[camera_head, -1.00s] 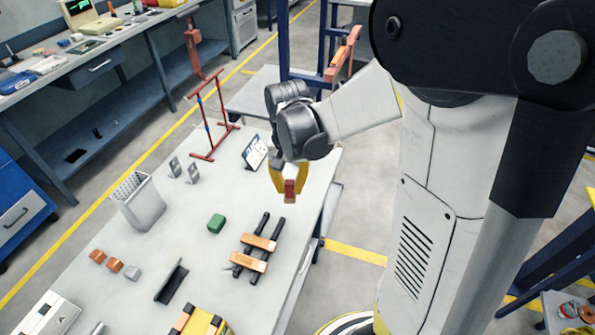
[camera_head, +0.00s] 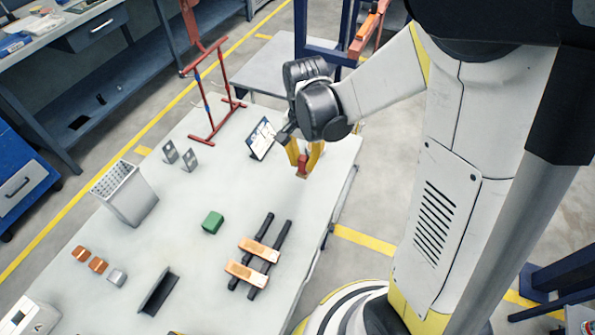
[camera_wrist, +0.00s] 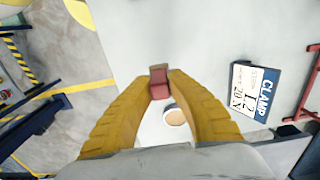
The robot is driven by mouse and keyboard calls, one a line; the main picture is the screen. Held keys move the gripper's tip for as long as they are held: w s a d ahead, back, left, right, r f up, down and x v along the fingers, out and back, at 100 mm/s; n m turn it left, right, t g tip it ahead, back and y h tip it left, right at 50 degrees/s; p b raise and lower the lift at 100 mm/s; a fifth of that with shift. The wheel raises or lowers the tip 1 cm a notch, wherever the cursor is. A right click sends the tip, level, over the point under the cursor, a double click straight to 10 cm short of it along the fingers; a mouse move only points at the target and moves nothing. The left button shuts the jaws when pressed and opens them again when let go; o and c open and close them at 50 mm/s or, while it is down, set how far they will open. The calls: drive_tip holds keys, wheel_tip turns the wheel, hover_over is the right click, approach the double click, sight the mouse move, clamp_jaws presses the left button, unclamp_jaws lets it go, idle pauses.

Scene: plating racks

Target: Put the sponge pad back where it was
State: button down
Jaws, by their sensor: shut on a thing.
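My gripper (camera_head: 304,160) is shut on a small red block (camera_head: 302,167) above the far right part of the white table (camera_head: 215,285). In the wrist view the red block (camera_wrist: 159,85), with a brownish end, sits between the yellow fingertips (camera_wrist: 160,77). It may be the sponge pad, but its material cannot be told. A green block (camera_head: 213,223) lies on the table, left of and nearer than the gripper. A pale round thing with a tan middle (camera_wrist: 175,116) shows below the fingers in the wrist view.
A clamp sign (camera_head: 261,139) stands close left of my gripper; it also shows in the wrist view (camera_wrist: 254,90). A red rack (camera_head: 213,90) stands behind. Two dark bars with orange-tan blocks (camera_head: 254,250) lie nearer. A grey perforated bin (camera_head: 127,192) stands left.

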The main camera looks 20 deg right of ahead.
sight(299, 171)
drive_tip(key=shift+w+a+f, duration=0.45)
drive_tip(key=shift+a+f, duration=0.05)
drive_tip(key=shift+a, duration=0.05)
drive_tip(key=shift+f+b, duration=0.85)
drive_tip(key=shift+f, duration=1.05)
drive_tip(key=shift+f, duration=0.2)
drive_tip(key=c, duration=1.4)
unclamp_jaws()
drive_tip(key=shift+r, duration=0.15)
